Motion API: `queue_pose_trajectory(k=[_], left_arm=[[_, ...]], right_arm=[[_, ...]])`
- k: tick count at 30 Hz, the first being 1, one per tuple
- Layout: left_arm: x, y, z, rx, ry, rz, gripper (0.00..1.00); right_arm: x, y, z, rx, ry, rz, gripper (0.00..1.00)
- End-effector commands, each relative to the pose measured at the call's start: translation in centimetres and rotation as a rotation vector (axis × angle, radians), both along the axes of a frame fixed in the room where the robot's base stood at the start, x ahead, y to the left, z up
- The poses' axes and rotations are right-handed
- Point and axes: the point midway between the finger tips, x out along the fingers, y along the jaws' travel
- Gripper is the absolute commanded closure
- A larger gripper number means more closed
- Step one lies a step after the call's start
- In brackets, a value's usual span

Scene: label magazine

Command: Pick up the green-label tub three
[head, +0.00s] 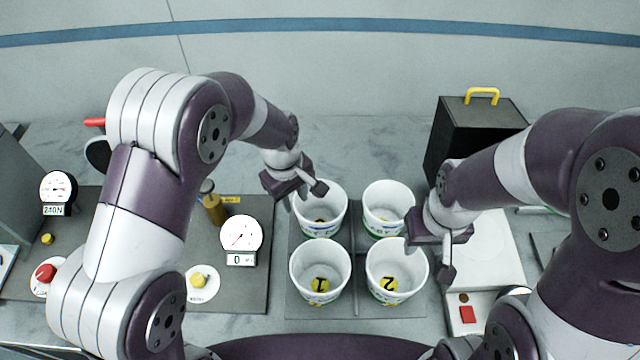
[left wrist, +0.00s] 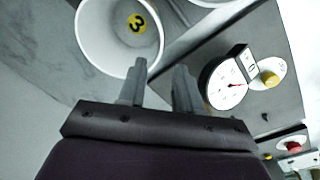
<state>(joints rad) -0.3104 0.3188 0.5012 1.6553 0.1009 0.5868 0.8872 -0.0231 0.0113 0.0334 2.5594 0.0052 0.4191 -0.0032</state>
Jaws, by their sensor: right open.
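Tub three (head: 320,222) is a white open tub with green on its outside, at the back left of a group of white tubs. In the left wrist view the tub (left wrist: 98,62) shows a yellow disc marked 3 on its inside floor. My left gripper (head: 306,196) is over this tub's back left rim; its fingers (left wrist: 160,66) are apart with nothing seen between them. Whether a finger touches the rim cannot be told. My right gripper (head: 430,262) is open and empty, beside the right side of tub two (head: 397,262).
Tub one (head: 320,265) stands at front left and another white tub (head: 389,204) at back right, on a dark divided tray (head: 355,300). Gauges (head: 241,233) and a brass cylinder (head: 214,210) stand left. A black box (head: 470,130) with yellow handle stands back right.

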Motion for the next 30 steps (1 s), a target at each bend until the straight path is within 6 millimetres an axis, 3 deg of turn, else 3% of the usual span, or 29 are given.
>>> queue_pose_trajectory(k=[9, 14, 18, 21, 29, 30], left_arm=[[0.3, -0.5, -5.9, 0.001, 0.005, 0.000, 0.66], [0.5, -0.7, -7.6, 0.001, 0.003, 0.000, 0.66], [0.8, -1.0, -10.0, 0.002, 0.005, 0.001, 0.66], [1.0, -1.1, -11.8, 0.001, 0.003, -0.001, 0.66], [1.1, -1.2, -12.5, 0.000, 0.000, 0.000, 0.66], [1.1, -1.2, -12.5, 0.000, 0.000, 0.000, 0.79]], right_arm=[[0.0, 0.0, 2.0, 0.000, 0.000, 0.000, 0.57], [0.0, 0.0, 2.8, 0.000, 0.001, 0.000, 0.57], [0.0, 0.0, 4.5, 0.000, 0.000, 0.000, 0.57], [0.0, 0.0, 4.6, 0.000, 0.000, 0.000, 0.57], [0.0, 0.0, 4.5, 0.000, 0.000, 0.000, 0.57], [0.0, 0.0, 4.5, 0.000, 0.000, 0.000, 0.57]])
